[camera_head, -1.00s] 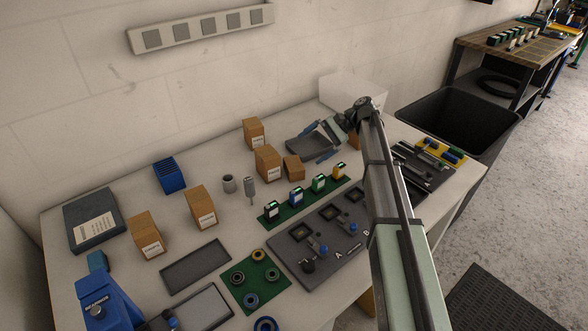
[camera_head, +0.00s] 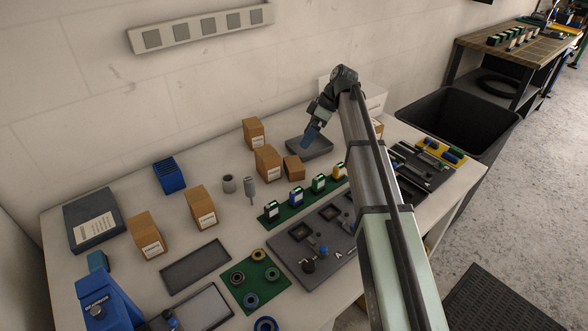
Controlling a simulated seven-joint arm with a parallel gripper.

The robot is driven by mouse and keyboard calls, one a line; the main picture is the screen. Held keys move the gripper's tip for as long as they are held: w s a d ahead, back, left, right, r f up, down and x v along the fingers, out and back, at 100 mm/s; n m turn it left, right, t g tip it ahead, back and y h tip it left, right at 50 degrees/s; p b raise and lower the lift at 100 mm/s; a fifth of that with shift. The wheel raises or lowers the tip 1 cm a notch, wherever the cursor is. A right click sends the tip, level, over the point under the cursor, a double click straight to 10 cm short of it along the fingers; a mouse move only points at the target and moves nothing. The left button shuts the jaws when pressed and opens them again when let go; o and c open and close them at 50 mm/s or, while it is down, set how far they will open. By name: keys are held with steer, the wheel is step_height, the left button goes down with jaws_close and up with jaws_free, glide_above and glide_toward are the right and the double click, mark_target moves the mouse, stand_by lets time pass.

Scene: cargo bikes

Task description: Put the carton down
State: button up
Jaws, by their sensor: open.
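Several brown cartons with white labels stand on the white table. One stands at the back (camera_head: 253,132), one in front of it (camera_head: 267,162), with a smaller one (camera_head: 293,168) beside that. Two more stand to the left, one nearer the middle (camera_head: 201,207) and one further left (camera_head: 146,236). Another brown carton (camera_head: 377,128) is mostly hidden behind my arm. My gripper (camera_head: 309,140) points down over the dark grey tray (camera_head: 320,152), open, with its blue fingers seen nearly edge-on. No carton shows between the fingers. I cannot tell whether the fingertips touch the tray.
A white box (camera_head: 376,97) stands behind my arm. A green strip with several coloured blocks (camera_head: 296,197) and a dark fixture board (camera_head: 290,251) lie in front. A blue slotted holder (camera_head: 169,175) stands left. A dark bin (camera_head: 455,120) is beyond the table's right end.

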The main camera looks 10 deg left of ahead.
mark_target(294, 163)
steer(key=s+a+f+n, duration=0.1)
steer(key=f+n, duration=0.1)
steer(key=f, duration=0.1)
steer(key=a+f+n+h, duration=0.1)
steer(key=a+f, duration=0.1)
steer(key=f, duration=0.2)
steer(key=s+a+f+n, duration=0.1)
steer(key=f+n, duration=0.1)
steer(key=f, duration=0.2)
steer(key=shift+s+a+n+t+h, duration=0.25)
steer(key=shift+s+n+t+h, duration=0.05)
stand_by(0.5)
steer(key=shift+c, duration=0.3)
steer(key=shift+r, duration=0.1)
steer(key=c, duration=0.8)
